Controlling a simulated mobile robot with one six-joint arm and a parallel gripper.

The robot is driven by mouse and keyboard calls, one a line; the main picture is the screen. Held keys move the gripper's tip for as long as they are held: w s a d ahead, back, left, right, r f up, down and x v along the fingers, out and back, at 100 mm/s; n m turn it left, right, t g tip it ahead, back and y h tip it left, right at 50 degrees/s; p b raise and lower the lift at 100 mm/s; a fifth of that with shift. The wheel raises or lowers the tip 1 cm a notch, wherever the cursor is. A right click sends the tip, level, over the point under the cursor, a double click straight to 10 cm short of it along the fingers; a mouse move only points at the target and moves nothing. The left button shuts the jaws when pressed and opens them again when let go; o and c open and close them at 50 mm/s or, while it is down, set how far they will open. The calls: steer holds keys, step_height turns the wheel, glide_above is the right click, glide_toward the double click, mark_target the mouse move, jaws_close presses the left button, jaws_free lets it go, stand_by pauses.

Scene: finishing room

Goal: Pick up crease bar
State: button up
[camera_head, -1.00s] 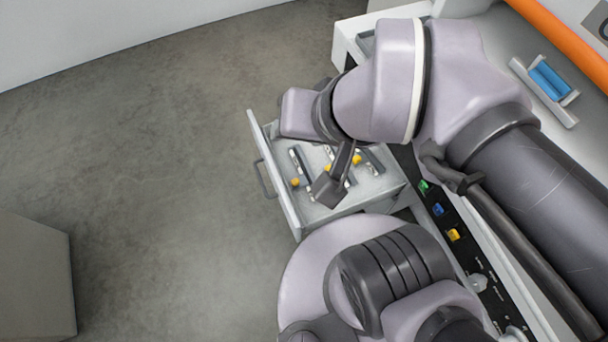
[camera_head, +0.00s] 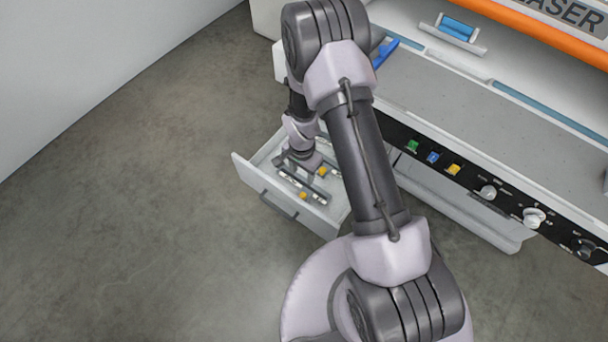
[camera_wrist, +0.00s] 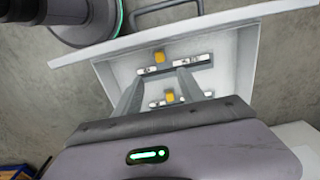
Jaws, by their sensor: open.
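Two slim dark bars with pale marked ends and yellow knobs lie in the open drawer (camera_head: 240,172). I cannot tell which is the crease bar. In the wrist view, one bar (camera_wrist: 206,65) lies near the drawer's handle side, just past my fingertips. The other bar (camera_wrist: 208,94) lies deeper in, partly hidden by my fingers and palm. My gripper (camera_wrist: 160,78) is open, with nothing seen held between its fingers. In the head view, my gripper (camera_head: 292,163) is over the drawer and my wrist hides part of the inside.
The drawer's walls (camera_wrist: 103,78) stand around the bars, close to my gripper. The machine's control panel (camera_head: 472,182), with coloured buttons and knobs, is to the right. A blue handle (camera_head: 386,52) and a blue part in a holder (camera_head: 457,28) are above. The floor at left is clear.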

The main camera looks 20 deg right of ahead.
steer(key=b, duration=0.3)
glide_above(304, 193)
steer(key=f, duration=1.1)
steer(key=shift+s+a+f, duration=0.1)
steer(key=shift+s+a, duration=0.1)
steer(key=shift+a, duration=0.05)
steer(key=f+b, duration=0.1)
steer(key=f, duration=0.1)
steer(key=f+b, duration=0.1)
steer(key=f, duration=0.2)
steer(key=shift+w+d+f+b, duration=0.2)
steer(key=shift+d+f+b, duration=0.1)
steer(key=shift+f+b, duration=0.1)
steer(key=shift+r, duration=0.15)
jaws_close()
